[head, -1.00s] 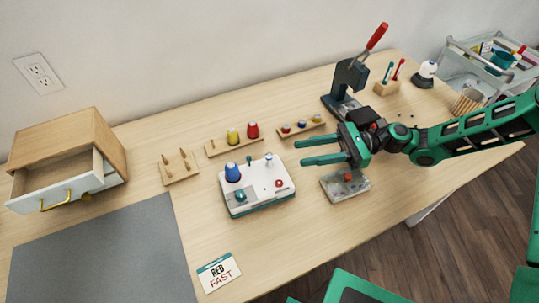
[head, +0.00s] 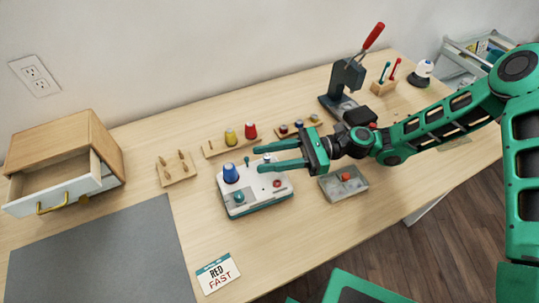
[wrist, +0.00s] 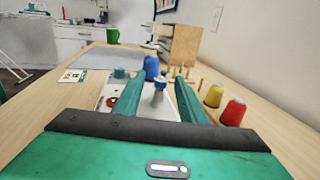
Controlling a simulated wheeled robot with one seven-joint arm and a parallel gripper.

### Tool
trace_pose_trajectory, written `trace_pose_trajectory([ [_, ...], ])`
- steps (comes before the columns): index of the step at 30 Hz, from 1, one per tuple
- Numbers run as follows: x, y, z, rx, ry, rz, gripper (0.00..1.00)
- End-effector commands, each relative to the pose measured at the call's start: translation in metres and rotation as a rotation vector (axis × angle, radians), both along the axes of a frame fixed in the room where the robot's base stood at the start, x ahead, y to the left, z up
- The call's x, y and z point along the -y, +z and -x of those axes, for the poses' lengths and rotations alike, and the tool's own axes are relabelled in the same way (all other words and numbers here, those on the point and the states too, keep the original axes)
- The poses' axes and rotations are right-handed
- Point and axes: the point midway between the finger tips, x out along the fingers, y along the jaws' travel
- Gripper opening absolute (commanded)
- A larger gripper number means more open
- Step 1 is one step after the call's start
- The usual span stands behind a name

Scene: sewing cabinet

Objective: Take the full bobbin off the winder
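The winder (head: 262,203) is a white box on the table, with a blue thread cone (head: 230,173) on its left, a teal knob and a red button. The bobbin (wrist: 158,95), pale with some blue at its top, stands upright at the winder's back right. My gripper (head: 257,158) is open, its two long green fingers reaching left over the winder's back right. In the wrist view the bobbin shows between the fingers, with a gap on each side. In the head view the fingers partly cover it, so I cannot tell how deep it sits between them.
Yellow and red cones (head: 250,131) stand on a rack just behind my fingers. A bobbin rack (head: 300,128) and a grey tray (head: 352,187) with a red item are nearby. A dark press (head: 345,82) stands behind. A card (head: 218,272) reads RED FAST.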

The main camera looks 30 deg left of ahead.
Motion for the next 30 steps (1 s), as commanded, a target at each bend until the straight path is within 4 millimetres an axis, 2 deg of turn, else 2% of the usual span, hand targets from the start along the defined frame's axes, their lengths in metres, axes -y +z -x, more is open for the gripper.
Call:
trace_pose_trajectory([
  [6, -0.001, 0.0, 0.0, 0.0, -0.001, 0.0, 0.38],
  [7, -0.001, 0.0, 0.0, 0.0, -0.001, 0.0, 0.35],
  [11, -0.001, 0.0, 0.0, 0.0, -0.001, 0.0, 0.04],
  [12, -0.001, 0.0, 0.0, 0.0, -0.001, 0.0, 0.0],
  [24, -0.001, 0.001, 0.0, 0.001, 0.0, -0.001, 0.0],
  [30, -0.001, 0.013, 0.001, 0.001, 0.0, -0.002, 0.0],
])
